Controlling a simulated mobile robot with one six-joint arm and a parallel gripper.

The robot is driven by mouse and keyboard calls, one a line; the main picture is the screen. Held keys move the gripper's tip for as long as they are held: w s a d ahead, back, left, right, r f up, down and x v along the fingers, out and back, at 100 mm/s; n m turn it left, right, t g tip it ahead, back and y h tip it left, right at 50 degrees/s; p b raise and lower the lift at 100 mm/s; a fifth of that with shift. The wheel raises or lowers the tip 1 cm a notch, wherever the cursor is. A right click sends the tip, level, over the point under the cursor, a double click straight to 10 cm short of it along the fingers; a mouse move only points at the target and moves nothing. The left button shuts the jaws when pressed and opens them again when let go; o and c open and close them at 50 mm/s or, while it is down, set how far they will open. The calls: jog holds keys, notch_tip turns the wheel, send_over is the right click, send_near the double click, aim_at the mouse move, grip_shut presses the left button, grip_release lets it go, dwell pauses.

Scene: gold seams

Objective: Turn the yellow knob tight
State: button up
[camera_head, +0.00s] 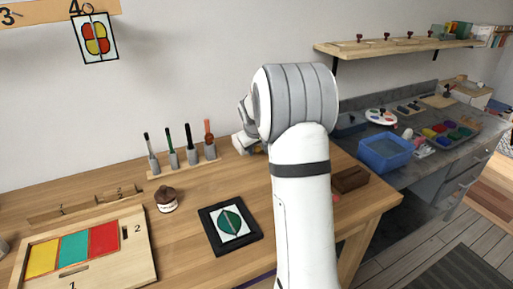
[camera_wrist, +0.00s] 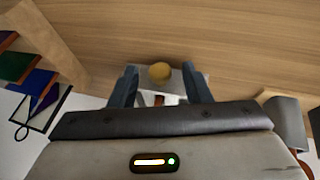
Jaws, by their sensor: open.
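The yellow knob (camera_wrist: 160,72) shows in the wrist view as a small round yellow cap. It sits in front of a pale grey block or plate (camera_wrist: 178,80), against a wooden surface. My gripper (camera_wrist: 159,84) is open, with one finger on each side of the knob in the picture. I see a gap between the knob and each finger; I cannot tell how far the tips are from it in depth. In the head view my arm hides most of the gripper and the knob cannot be made out clearly.
A wooden rack of several upright tools (camera_head: 184,163), a small dark-topped jar (camera_head: 166,199), a black-framed leaf picture (camera_head: 230,228) and a tray of coloured panels (camera_head: 76,257) are on the bench. A blue bin (camera_head: 385,153) stands on the grey counter at right.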

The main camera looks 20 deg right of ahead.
jog(key=shift+c, duration=0.2)
jog(key=c, duration=0.9)
jog(key=shift+a, duration=0.15)
grip_shut()
jog(key=shift+d+r+y+p, duration=0.25)
jog(key=shift+y+p, duration=0.15)
jog(key=shift+p, duration=0.75)
jog(key=shift+d+y+p, duration=0.15)
jog(key=shift+y+p, duration=0.35)
jog(key=shift+p, duration=0.45)
jog(key=y, duration=0.1)
jog(key=f+m+y+b, duration=0.1)
jog(key=shift+d+y, duration=0.3)
jog(key=shift+d+r+y+b, duration=0.1)
jog(key=shift+d+y+b, duration=0.05)
jog(key=shift+y+b, duration=1.05)
jog(key=shift+m+y, duration=0.3)
